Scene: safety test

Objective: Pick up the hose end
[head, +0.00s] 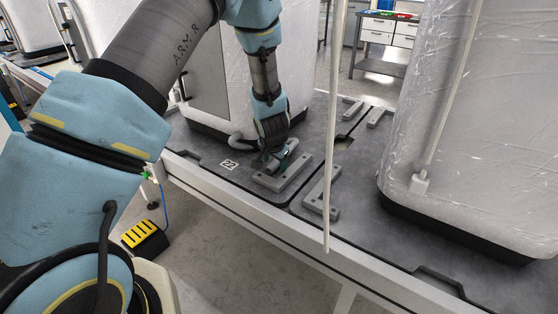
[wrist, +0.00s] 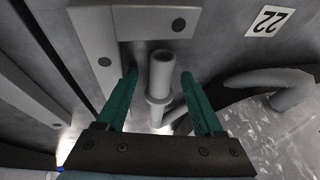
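The hose end is a light grey tube with a raised collar. In the wrist view the hose end (wrist: 161,72) lies between the two green fingers of my gripper (wrist: 160,76), with a visible gap on each side. My gripper is open around it and not pressed on it. In the head view my gripper (head: 277,160) points down at the table, beside a grey fixture block. A grey curved hose (wrist: 262,79) shows at the right of the wrist view. Its link to the hose end is partly hidden behind the right finger.
A grey L-shaped block (wrist: 137,20) lies just beyond the fingertips; it also shows in the head view (head: 284,176). A plastic-wrapped cabinet (head: 200,75) stands close behind my gripper. Another wrapped unit (head: 470,110) stands right, and a thin pale pole (head: 332,130) stands in front.

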